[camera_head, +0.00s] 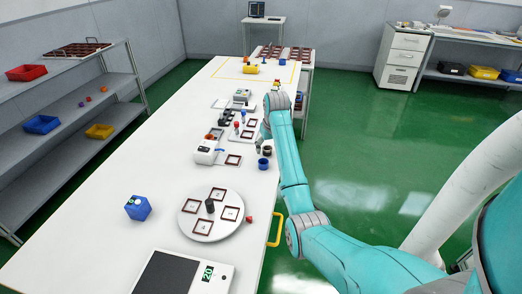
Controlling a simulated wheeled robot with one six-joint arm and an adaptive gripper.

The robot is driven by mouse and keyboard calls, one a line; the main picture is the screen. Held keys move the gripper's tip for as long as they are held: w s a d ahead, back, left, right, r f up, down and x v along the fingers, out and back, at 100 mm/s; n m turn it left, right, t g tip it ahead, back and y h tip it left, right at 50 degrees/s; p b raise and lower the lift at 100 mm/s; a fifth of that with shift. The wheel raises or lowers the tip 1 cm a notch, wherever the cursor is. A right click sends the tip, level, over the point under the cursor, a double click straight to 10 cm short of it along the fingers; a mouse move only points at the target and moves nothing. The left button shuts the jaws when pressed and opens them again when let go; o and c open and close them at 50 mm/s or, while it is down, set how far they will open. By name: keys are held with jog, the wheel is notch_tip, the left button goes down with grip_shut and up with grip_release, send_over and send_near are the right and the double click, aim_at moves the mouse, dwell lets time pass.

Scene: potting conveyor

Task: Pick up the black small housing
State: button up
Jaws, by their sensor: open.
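A small dark, round housing (267,150) stands near the right edge of the long white table, just behind a blue cup-like part (263,164). It looks like the black small housing, but it is tiny in this view. My gripper (260,143) hangs down from the far end of my teal arm, just above and slightly left of the dark housing. It is open. Its fingers are small and partly hidden by my arm, so I cannot tell whether they touch the housing.
A white device (207,152) and several red-framed trays lie left of my gripper. Nearer are a round turntable (190,232) with a dark central post, a blue cube (138,208) and a scale (168,272). A yellow handle (275,230) sticks out from the table's right edge.

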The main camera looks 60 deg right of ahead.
jog(key=shift+w+d+f, duration=0.1)
jog(key=shift+d+f, duration=0.05)
jog(key=shift+f, duration=0.35)
jog(key=c, duration=0.9)
